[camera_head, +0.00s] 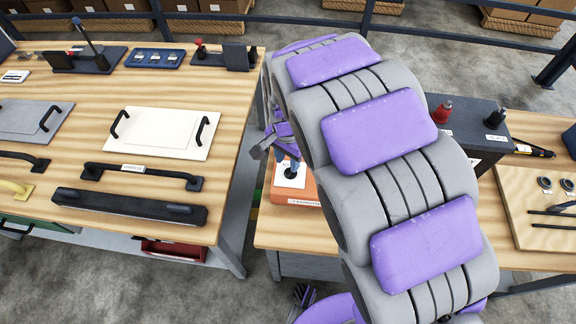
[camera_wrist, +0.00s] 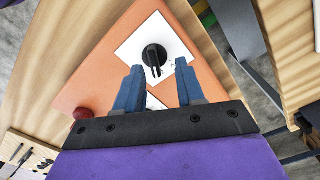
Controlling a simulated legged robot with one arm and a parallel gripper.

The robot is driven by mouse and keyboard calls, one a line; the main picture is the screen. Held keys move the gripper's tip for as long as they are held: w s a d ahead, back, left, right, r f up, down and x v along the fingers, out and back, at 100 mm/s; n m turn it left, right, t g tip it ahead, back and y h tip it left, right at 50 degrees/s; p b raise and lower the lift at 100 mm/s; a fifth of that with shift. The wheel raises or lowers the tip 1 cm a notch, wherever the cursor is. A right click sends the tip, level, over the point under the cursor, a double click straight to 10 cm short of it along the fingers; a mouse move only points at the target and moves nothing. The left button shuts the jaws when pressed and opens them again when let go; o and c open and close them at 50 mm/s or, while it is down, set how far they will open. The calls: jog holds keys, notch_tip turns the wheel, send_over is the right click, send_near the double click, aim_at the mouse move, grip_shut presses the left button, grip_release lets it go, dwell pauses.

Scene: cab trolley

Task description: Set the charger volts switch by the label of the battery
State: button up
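The charger is an orange box (camera_head: 306,187) on the right-hand wooden bench, partly hidden by my arm. In the wrist view its orange top (camera_wrist: 95,75) carries a white plate (camera_wrist: 140,45) with a black rotary switch (camera_wrist: 154,56). My gripper (camera_wrist: 158,67) is open, its two blue fingers apart over the plate. The switch shows between the fingertips; I cannot tell whether they touch it. My gripper also shows from behind in the head view (camera_head: 282,148). The battery is a dark box (camera_head: 470,128) with a red terminal (camera_head: 442,111) and white labels too small to read.
A red round knob (camera_wrist: 83,113) sits near the charger's edge. The left bench (camera_head: 235,110) holds a cream plate with handles (camera_head: 160,132), black bars and switch boxes. A gap separates the benches. A board with tools (camera_head: 540,210) lies at right.

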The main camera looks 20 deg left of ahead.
jog(key=shift+f, duration=0.75)
jog(key=shift+d+f, duration=0.15)
jog(key=shift+f, duration=0.2)
jog(key=shift+d+f, duration=0.3)
jog(key=shift+d, duration=0.25)
jog(key=shift+a, duration=0.15)
jog(key=shift+a+f, duration=0.15)
jog(key=shift+a, duration=0.2)
jog(key=shift+c, duration=2)
jog(key=shift+d, duration=0.25)
grip_shut()
